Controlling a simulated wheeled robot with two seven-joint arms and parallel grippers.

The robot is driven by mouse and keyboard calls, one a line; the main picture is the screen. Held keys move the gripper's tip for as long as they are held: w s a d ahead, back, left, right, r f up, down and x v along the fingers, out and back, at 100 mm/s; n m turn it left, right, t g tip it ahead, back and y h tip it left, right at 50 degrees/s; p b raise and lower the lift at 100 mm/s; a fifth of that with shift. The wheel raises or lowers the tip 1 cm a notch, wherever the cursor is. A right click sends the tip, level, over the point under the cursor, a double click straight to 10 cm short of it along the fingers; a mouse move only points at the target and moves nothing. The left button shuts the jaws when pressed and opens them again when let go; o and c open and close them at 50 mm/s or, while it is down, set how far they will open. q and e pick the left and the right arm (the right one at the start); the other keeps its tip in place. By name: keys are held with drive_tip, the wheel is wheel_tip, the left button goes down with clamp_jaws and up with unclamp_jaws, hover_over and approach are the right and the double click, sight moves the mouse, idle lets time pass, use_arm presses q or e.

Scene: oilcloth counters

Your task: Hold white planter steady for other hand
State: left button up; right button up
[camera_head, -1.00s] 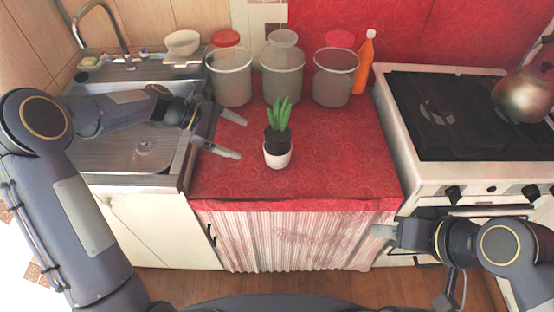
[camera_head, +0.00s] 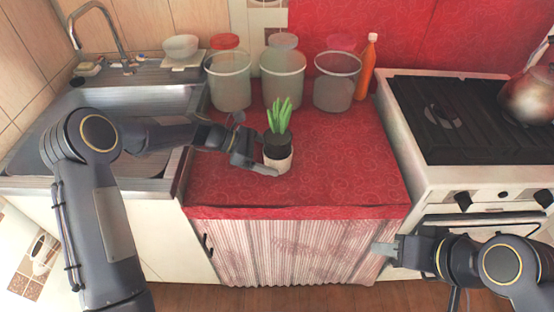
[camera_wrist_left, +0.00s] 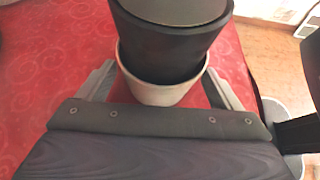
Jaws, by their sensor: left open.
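The white planter (camera_head: 281,164) stands upright on the red oilcloth counter, with a dark pot (camera_head: 278,143) and a green plant (camera_head: 279,114) in it. In the left wrist view the white planter (camera_wrist_left: 158,94) shows as a pale rim and wall below the dark pot (camera_wrist_left: 168,50). My left gripper (camera_head: 268,158) is open, with a finger on either side of the white planter. Whether the fingers touch it I cannot tell. My right gripper (camera_head: 384,248) is low in front of the counter, away from the planter; its jaw gap is unclear.
Three large canisters (camera_head: 283,80) and an orange bottle (camera_head: 367,68) stand behind the planter. The sink (camera_head: 185,98) is at the left, the stove (camera_head: 455,118) at the right. The red counter (camera_head: 345,165) is clear to the planter's right.

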use_arm(q)
drive_tip(key=shift+x, duration=0.85)
drive_tip(key=c, duration=0.7)
drive_tip(key=shift+o, duration=0.2)
